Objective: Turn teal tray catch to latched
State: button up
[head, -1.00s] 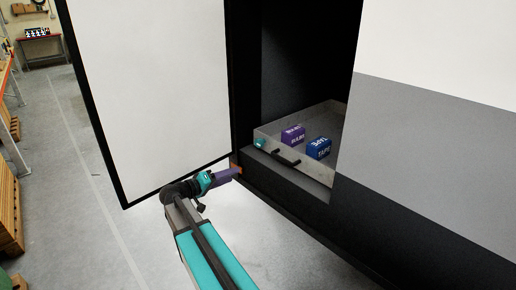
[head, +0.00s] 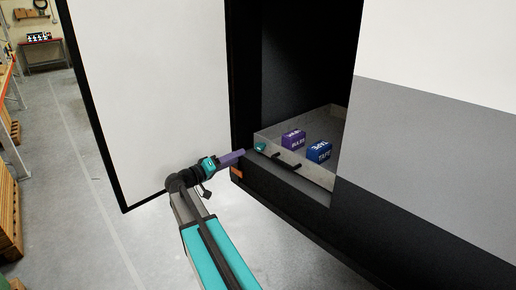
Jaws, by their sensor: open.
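The teal tray catch (head: 261,147) sits at the front left corner of the grey tray (head: 316,172) inside the open compartment. Its exact angle is too small to tell. My gripper (head: 242,153) has purple fingers and points right at the catch, a short gap to its left, just at the compartment opening. The gap between its fingers is hard to see from this side, but it holds nothing visible.
A purple box (head: 293,140) and a blue box (head: 319,151) lie in the tray. A black handle (head: 287,162) is on the tray front. The open white door (head: 155,100) hangs left, close behind my arm. The compartment's dark left frame (head: 241,90) stands beside the gripper.

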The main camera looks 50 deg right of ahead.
aim_at(257, 148)
jog(key=d, duration=0.4)
jog(key=d+p, duration=0.1)
jog(key=d, duration=0.3)
jog(key=s+d+p, duration=0.1)
jog(key=d, duration=0.3)
jog(key=shift+d, duration=0.1)
jog(key=shift+c, duration=0.2)
jog(key=shift+w, duration=0.1)
jog(key=c, duration=1)
